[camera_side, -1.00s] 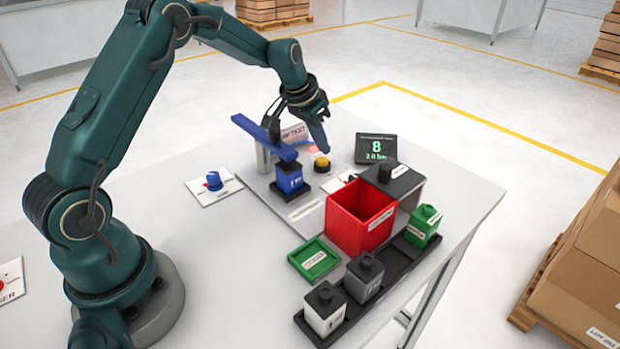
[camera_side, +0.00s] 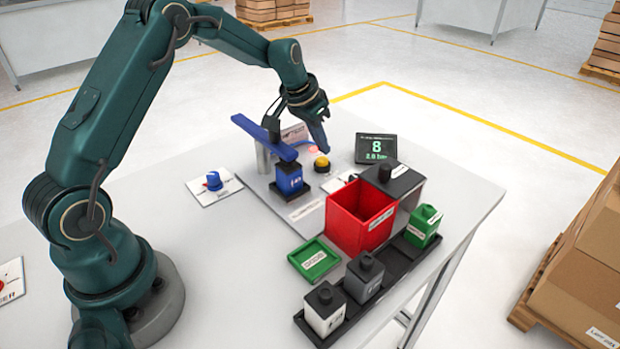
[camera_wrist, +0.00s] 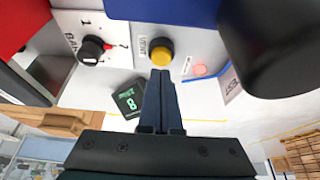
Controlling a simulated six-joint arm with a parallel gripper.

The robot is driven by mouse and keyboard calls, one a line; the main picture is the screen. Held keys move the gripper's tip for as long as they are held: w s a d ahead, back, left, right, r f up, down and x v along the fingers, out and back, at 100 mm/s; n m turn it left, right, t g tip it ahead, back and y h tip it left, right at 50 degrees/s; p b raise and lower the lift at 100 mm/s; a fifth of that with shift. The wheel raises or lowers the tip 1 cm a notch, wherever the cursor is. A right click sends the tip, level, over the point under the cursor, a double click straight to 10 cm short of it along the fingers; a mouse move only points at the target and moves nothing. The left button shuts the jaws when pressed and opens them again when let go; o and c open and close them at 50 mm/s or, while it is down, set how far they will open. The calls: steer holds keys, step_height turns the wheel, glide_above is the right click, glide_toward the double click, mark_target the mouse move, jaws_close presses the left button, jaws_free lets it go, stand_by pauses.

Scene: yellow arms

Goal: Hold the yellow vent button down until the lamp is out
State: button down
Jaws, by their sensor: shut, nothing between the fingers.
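The yellow vent button (camera_side: 321,163) sits on the white panel beside the blue clamp-like fixture. It also shows in the wrist view (camera_wrist: 160,51), next to a "VENT" label. My gripper (camera_side: 325,149) is shut and empty, pointing down with its tips just above the button in the side view. In the wrist view my gripper (camera_wrist: 160,74) has its tips just below the button in the picture. I cannot tell for sure whether they touch.
A display (camera_side: 375,149) reading 8 stands right of the button. The blue fixture (camera_side: 289,178) stands close on the left. A red open box (camera_side: 361,216), a green tray (camera_side: 314,260) and a black rack (camera_side: 395,270) with several containers lie nearer. A blue knob (camera_side: 214,181) is farther left.

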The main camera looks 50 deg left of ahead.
mark_target(321, 160)
steer(key=shift+f, duration=0.15)
steer(key=shift+f, duration=0.45)
steer(key=shift+f, duration=0.5)
stand_by(1.6)
steer(key=shift+r, duration=3.8)
